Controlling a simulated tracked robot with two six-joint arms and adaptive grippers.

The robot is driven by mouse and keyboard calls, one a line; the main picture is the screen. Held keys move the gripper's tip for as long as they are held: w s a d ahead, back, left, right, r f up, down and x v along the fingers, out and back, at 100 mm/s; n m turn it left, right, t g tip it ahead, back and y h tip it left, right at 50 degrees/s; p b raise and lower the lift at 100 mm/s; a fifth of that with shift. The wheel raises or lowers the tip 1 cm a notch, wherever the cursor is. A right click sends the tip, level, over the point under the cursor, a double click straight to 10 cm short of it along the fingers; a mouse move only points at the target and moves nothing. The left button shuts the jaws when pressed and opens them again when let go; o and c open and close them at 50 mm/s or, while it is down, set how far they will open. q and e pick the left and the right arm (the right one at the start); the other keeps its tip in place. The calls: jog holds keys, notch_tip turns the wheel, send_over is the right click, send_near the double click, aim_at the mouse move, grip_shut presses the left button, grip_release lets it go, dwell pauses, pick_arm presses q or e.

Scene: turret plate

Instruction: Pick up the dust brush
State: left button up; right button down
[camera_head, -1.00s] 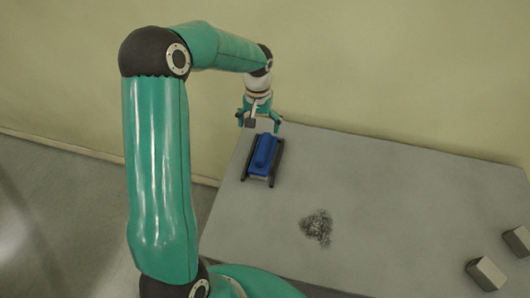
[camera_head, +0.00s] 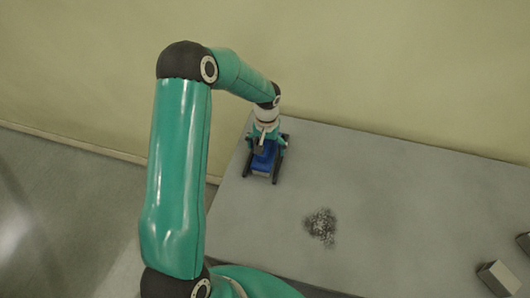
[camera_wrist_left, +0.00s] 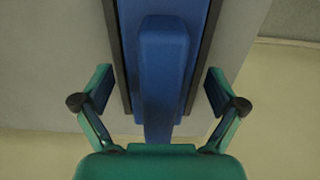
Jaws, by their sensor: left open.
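The dust brush (camera_head: 265,163) is a blue block with a raised blue handle and dark edges along both sides. It lies near the far left corner of the grey table. My left gripper (camera_head: 267,143) is directly above its far end and hides part of it. In the left wrist view the blue handle (camera_wrist_left: 163,70) runs between the two open fingers of my left gripper (camera_wrist_left: 160,92). Both fingers are apart from the brush, one on each side. My right gripper is not in view.
The grey table (camera_head: 400,190) has a patch of dark debris (camera_head: 321,227) near the brush. Grey blocks (camera_head: 498,278) stand at the right edge of the picture. The wall is close behind the table. The table's middle is otherwise clear.

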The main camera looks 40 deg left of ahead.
pick_arm(q)
jog(key=shift+c, duration=0.4)
jog(key=c, duration=1.3)
jog(key=shift+c, duration=0.2)
jog(key=shift+r, duration=0.5)
notch_tip(320, 180, up, 19)
jog(key=b, duration=0.2)
